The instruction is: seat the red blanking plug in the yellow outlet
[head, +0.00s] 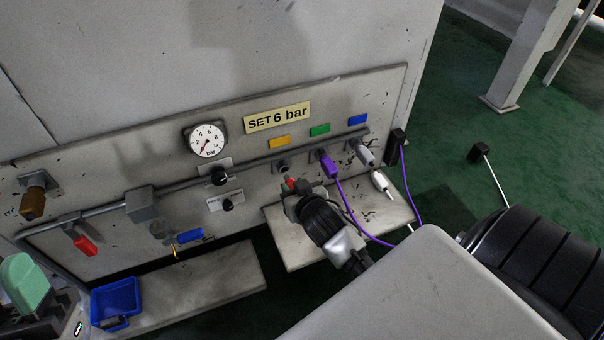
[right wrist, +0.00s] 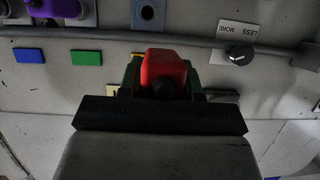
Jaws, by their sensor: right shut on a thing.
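My right gripper (head: 291,193) is shut on the red plug (head: 290,184), just in front of and below the yellow-tagged outlet (head: 282,166) in the head view. In the right wrist view the red plug (right wrist: 163,72) stands up between the dark fingers (right wrist: 160,92). The outlet (right wrist: 147,12) shows there with an open, dark hole, apart from the plug and slightly left of it. The yellow tag (head: 279,142) is on the panel above the outlet; in the wrist view the plug mostly hides it.
A purple connector (head: 327,165) with a purple hose is in the green-tagged outlet, close to the right. A grey connector (head: 366,153) is at the blue-tagged outlet. A white fitting (head: 382,183) is below it. A pipe (head: 262,158) runs above the outlets; a black knob (head: 219,176) is left.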

